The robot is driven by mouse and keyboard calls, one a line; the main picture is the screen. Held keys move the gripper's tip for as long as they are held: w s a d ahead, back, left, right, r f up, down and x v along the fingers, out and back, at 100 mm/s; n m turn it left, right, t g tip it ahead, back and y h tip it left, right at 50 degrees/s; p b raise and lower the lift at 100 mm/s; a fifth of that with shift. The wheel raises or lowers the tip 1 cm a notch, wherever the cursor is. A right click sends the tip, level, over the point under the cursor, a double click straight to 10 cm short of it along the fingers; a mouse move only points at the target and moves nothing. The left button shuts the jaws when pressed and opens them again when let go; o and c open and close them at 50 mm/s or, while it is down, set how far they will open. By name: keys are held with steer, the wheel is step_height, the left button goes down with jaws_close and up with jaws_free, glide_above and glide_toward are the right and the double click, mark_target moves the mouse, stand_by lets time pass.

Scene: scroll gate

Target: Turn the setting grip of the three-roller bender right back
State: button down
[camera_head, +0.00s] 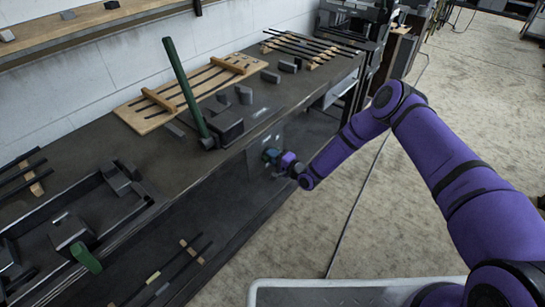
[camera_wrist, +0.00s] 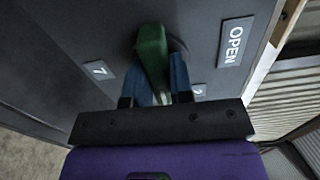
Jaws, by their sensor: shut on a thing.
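A green grip (camera_wrist: 152,50) stands out from a dark grey front panel (camera_wrist: 75,30) in the wrist view. My gripper (camera_wrist: 158,85) is shut on this green grip, with a blue finger on each side of it. The panel has an "OPEN" plate (camera_wrist: 235,41) at the upper right and small number plates, one reading 7 (camera_wrist: 99,70) at the left and one (camera_wrist: 198,90) at the right, partly hidden. In the head view my gripper (camera_head: 270,156) is at the bench's front face, and the grip is mostly hidden there.
The dark workbench (camera_head: 100,160) carries a block with a long green lever (camera_head: 183,85), a wooden rack (camera_head: 190,90) and loose grey blocks. Another green handle (camera_head: 86,257) is at the lower left. The floor (camera_head: 470,110) to the right is mostly open, with a cable across it.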

steer(key=n, duration=0.4)
steer(key=shift+n, duration=0.3)
steer(key=n, duration=0.4)
steer(key=shift+f+n, duration=0.1)
steer(key=shift+n, duration=0.2)
steer(key=n, duration=0.4)
steer(key=shift+d+n, duration=0.1)
steer(key=shift+n, duration=2.2)
steer(key=c, duration=1)
jaws_free()
steer(key=v, duration=1)
steer(key=shift+s+d, duration=0.3)
